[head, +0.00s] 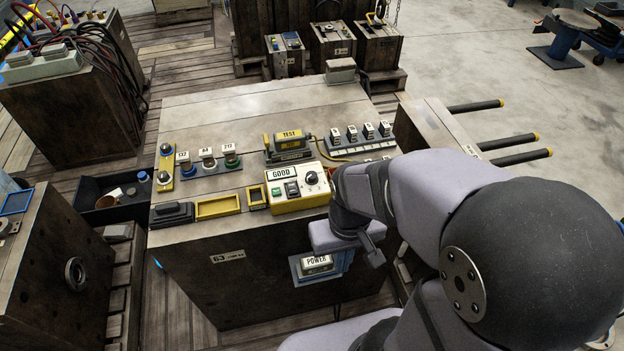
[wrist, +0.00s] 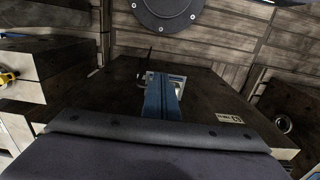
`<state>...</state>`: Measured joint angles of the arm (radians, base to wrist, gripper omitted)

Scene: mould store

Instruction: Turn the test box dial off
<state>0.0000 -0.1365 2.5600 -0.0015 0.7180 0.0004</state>
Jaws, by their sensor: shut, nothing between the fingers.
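My gripper (wrist: 161,80) shows in the wrist view as blue fingers, shut and empty. It is low by the block's front face, near the POWER panel (head: 318,264), below and apart from the test box. The dial is not visible in the wrist view.
A yellow tray (head: 218,207) and a dark box (head: 172,215) lie left of the test box. The TEST unit (head: 289,142) stands behind it. My arm crosses close to the box's right side. Labelled knobs (head: 208,158) sit at back left.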

